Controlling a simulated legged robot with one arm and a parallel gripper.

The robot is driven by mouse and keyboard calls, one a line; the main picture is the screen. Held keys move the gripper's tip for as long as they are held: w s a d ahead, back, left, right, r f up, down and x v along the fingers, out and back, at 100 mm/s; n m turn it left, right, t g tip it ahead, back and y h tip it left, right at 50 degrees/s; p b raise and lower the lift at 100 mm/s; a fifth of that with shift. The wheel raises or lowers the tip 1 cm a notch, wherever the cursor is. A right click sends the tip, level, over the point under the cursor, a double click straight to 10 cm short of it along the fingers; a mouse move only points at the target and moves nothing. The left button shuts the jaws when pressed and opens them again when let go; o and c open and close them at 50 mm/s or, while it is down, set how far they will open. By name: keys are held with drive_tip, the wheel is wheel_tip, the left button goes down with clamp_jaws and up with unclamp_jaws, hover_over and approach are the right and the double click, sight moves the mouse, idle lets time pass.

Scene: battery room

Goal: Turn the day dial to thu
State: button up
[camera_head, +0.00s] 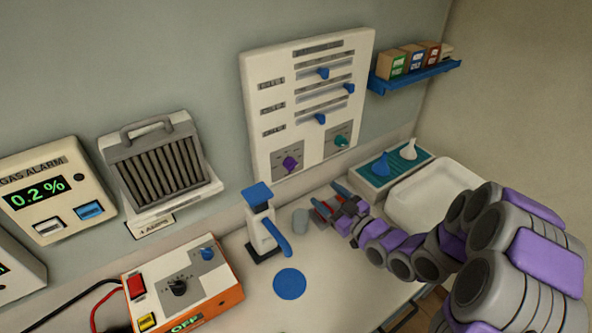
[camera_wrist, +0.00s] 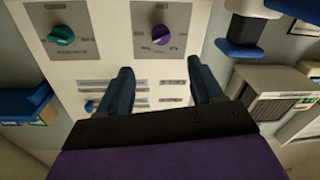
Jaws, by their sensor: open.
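A white wall panel (camera_head: 360,65) carries two round dials low down, a purple dial (camera_head: 290,163) and a teal dial (camera_head: 341,141). In the wrist view, which shows the panel upside down, the purple dial (camera_wrist: 161,35) is near the top centre and the teal dial (camera_wrist: 61,36) is left of it. The lettering around both is too small to read, so I cannot tell which is the day dial or where it points. My gripper (camera_head: 331,200) is open and empty in front of the panel's lower edge. Its two dark fingers (camera_wrist: 158,68) touch neither dial.
Blue sliders (camera_head: 323,73) sit above the dials on the panel. A teal tray with cones (camera_head: 385,167) and a white basin (camera_head: 435,195) are at right.

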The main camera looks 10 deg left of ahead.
sight(291, 165)
drive_tip(key=b+x, duration=0.1)
drive_tip(key=x, duration=1.3)
drive_tip(key=shift+w+a, duration=0.1)
drive_tip(key=shift+a, duration=0.05)
drive_tip(key=c, duration=1)
drive_tip(key=n+b, duration=0.3)
drive_tip(key=n, duration=0.1)
drive_tip(key=shift+r, duration=0.1)
drive_tip(key=o, duration=1)
